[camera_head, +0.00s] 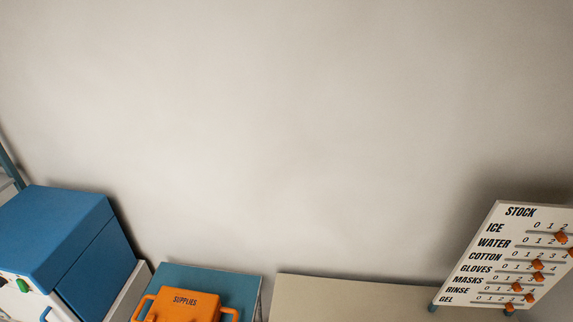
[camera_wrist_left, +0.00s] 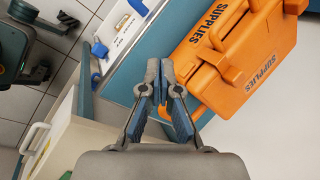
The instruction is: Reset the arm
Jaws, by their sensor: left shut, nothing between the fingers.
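My left gripper (camera_wrist_left: 161,84) is in the left wrist view, with its two fingertips together and nothing between them. An orange case marked SUPPLIES (camera_wrist_left: 240,62) lies beyond the fingertips to the right in that view. I cannot tell how far apart the gripper and the case are. In the head view the orange case (camera_head: 187,305) sits at the bottom edge, and no arm shows there. My right gripper is in neither view.
A blue-lidded box (camera_head: 50,232) stands at the left of the head view. The case rests on a blue surface (camera_head: 235,283). A pale tabletop (camera_head: 350,298) beside it looks clear. A tilted STOCK board (camera_head: 480,262) with orange sliders stands at the right. A plain wall is behind.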

